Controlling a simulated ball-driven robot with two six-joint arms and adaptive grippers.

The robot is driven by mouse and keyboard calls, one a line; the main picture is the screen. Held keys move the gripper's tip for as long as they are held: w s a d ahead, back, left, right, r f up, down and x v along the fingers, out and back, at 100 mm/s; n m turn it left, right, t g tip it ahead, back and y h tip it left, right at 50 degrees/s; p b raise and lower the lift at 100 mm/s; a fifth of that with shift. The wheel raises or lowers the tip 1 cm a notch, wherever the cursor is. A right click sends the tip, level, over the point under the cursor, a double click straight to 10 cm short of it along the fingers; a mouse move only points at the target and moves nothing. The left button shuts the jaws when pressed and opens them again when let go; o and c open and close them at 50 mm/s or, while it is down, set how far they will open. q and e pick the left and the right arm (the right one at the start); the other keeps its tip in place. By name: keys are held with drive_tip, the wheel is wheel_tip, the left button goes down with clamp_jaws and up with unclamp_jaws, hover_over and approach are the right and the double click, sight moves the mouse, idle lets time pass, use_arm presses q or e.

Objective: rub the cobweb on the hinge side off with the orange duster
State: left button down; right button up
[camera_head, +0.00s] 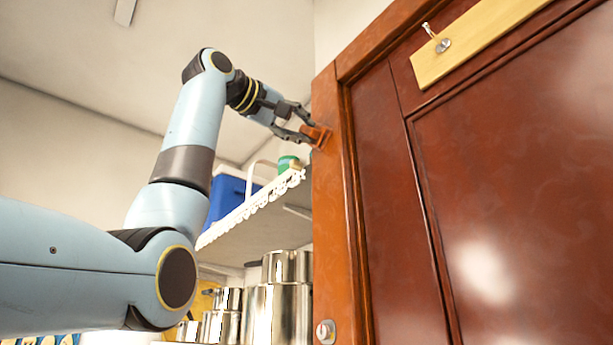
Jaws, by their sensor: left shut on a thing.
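My left gripper (304,126) reaches up from the left to the left edge of the reddish-brown wooden door frame (330,220). It is shut on the orange duster (319,135), a small orange block partly covered by the fingers. The duster is at the upper left part of the frame post; I cannot tell whether it touches the wood. I cannot make out a cobweb in this view; the gripper and duster cover part of the post there. My right gripper is not in view.
A shelf with a white scalloped edge (250,207) runs below my left gripper, carrying a blue box (228,196) and a green-topped container (288,162). Steel saucepans (277,312) stand below. A pale wooden rail (475,40) with a hook crosses the dark door panel (520,190).

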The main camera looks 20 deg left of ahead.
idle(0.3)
use_arm(q)
drive_tip(key=shift+s+a+f+b, duration=0.1)
drive_tip(key=shift+s+a+b, duration=0.15)
drive_tip(key=shift+b, duration=0.15)
drive_tip(key=shift+a+r+b+v, duration=0.2)
drive_tip(key=shift+b+v, duration=0.3)
drive_tip(key=shift+v, duration=0.75)
drive_tip(key=shift+a+r+b+v, duration=0.15)
drive_tip(key=shift+b+v, duration=0.35)
drive_tip(key=shift+v, duration=0.7)
drive_tip(key=shift+w, duration=0.1)
drive_tip(key=v, duration=0.1)
drive_tip(key=b+v, duration=0.1)
drive_tip(key=v, duration=0.1)
drive_tip(key=shift+w+a+r, duration=0.1)
drive_tip(key=shift+a+r, duration=0.1)
drive_tip(key=shift+a, duration=0.1)
drive_tip(key=shift+w+d, duration=0.1)
drive_tip(key=shift+f, duration=0.15)
